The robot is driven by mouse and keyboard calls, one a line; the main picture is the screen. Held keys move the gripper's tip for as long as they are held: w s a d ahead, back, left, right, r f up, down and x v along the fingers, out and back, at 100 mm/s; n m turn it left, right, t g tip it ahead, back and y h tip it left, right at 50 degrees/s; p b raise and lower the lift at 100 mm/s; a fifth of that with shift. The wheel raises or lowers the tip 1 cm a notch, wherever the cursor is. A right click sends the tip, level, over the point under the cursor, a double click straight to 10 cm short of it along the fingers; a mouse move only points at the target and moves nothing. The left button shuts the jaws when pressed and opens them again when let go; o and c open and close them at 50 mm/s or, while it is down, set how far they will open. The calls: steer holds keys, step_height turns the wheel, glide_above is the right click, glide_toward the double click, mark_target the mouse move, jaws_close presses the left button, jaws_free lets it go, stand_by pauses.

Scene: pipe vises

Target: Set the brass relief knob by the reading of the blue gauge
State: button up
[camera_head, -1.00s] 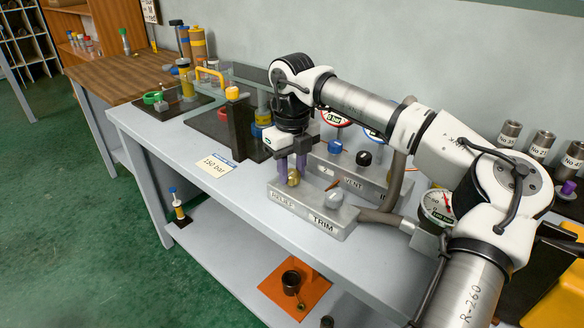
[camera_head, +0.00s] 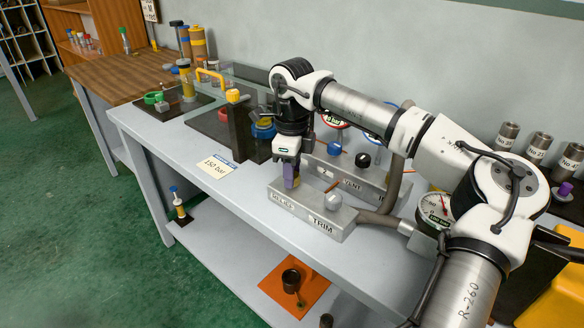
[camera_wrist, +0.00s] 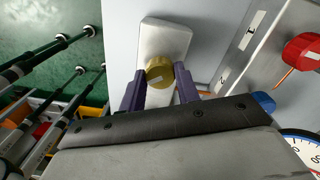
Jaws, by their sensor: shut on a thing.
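The brass relief knob (camera_wrist: 159,73) sits on the light metal block in the wrist view, with a pale mark on its face. My gripper's purple fingers (camera_wrist: 158,88) stand on both sides of it, shut on it. In the head view my gripper (camera_head: 290,177) points down at the RELIEF end of the front block, and its fingers hide most of the knob. The blue-rimmed gauge (camera_wrist: 301,146) is cut off at the wrist view's right edge. In the head view only a sliver of its blue rim (camera_head: 371,135) shows behind my arm; its needle cannot be read.
A silver TRIM knob (camera_head: 333,201) is close to the right of my gripper on the same block. Behind it is a block with blue (camera_head: 334,148) and black (camera_head: 363,159) knobs. A red-rimmed gauge (camera_head: 334,119) stands behind. A "150 bar" card (camera_head: 217,164) lies left.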

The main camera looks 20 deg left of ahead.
steer(key=n+p, duration=0.1)
steer(key=n, duration=0.5)
steer(key=shift+n, duration=0.3)
steer(key=n, duration=0.5)
steer(key=shift+n+p, duration=0.3)
steer(key=shift+n, duration=0.1)
steer(key=o, duration=1)
steer(key=shift+r, duration=0.1)
step_height(320, 180, up, 14)
steer(key=shift+f+b, duration=0.15)
steer(key=shift+b, duration=0.3)
steer(key=shift+f, duration=0.1)
